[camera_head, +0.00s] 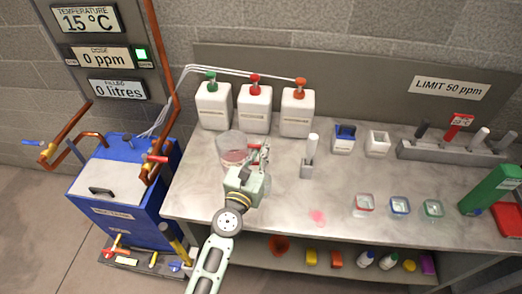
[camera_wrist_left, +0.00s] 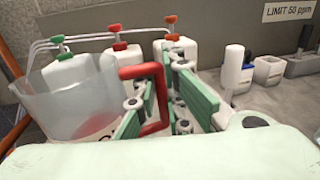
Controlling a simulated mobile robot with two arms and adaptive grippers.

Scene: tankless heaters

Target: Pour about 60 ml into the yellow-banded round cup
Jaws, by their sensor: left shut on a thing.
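A clear jug (camera_head: 232,147) with a red handle stands or hangs upright over the left part of the bench; I cannot tell if its base touches. Something pinkish shows low in it. My left gripper (camera_head: 257,160) is shut on its handle, right of the jug body. In the left wrist view the jug (camera_wrist_left: 75,95) is at the left, and the green finger pads hold the red handle (camera_wrist_left: 158,95). Three small clear cups have red (camera_head: 364,205), blue (camera_head: 400,205) and green (camera_head: 432,208) bands. I cannot make out a yellow-banded cup. My right gripper is out of view.
Three white bottles (camera_head: 254,108) with coloured caps stand behind the jug. A pink patch (camera_head: 318,217) lies on the bench (camera_head: 275,205). A small holder (camera_head: 308,168) stands mid-bench. A green container (camera_head: 490,188) is at the right. A blue tank (camera_head: 118,205) stands left.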

